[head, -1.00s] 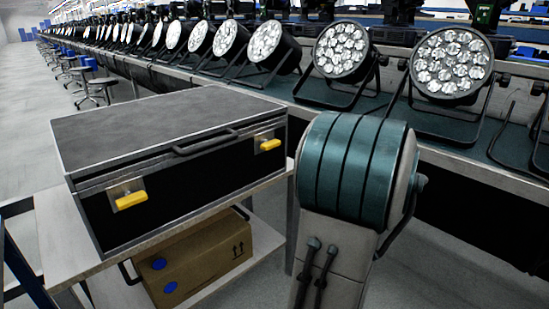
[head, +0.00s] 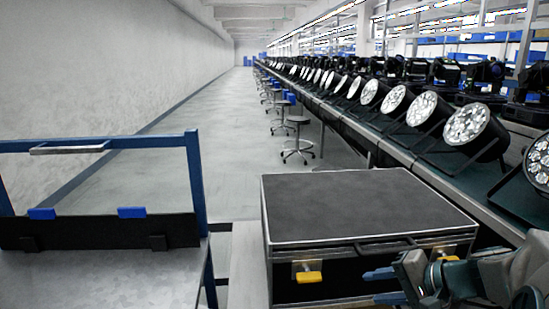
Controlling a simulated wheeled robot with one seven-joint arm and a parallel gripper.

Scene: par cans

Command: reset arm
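My gripper (head: 380,286) shows at the lower right of the head view, with two blue fingers pointing left. The fingers are apart with nothing visible between them, so it is open and empty. It appears in front of the right part of a black case (head: 365,200). I cannot tell whether it touches the case. My arm's grey and teal links run from the gripper to the right edge.
The closed case has yellow latches (head: 308,277) and rests on a stand. A blue-framed cart (head: 196,180) stands at left. Par cans (head: 467,124) line a long bench at right. Stools (head: 297,138) stand along it. The aisle floor (head: 190,120) is clear.

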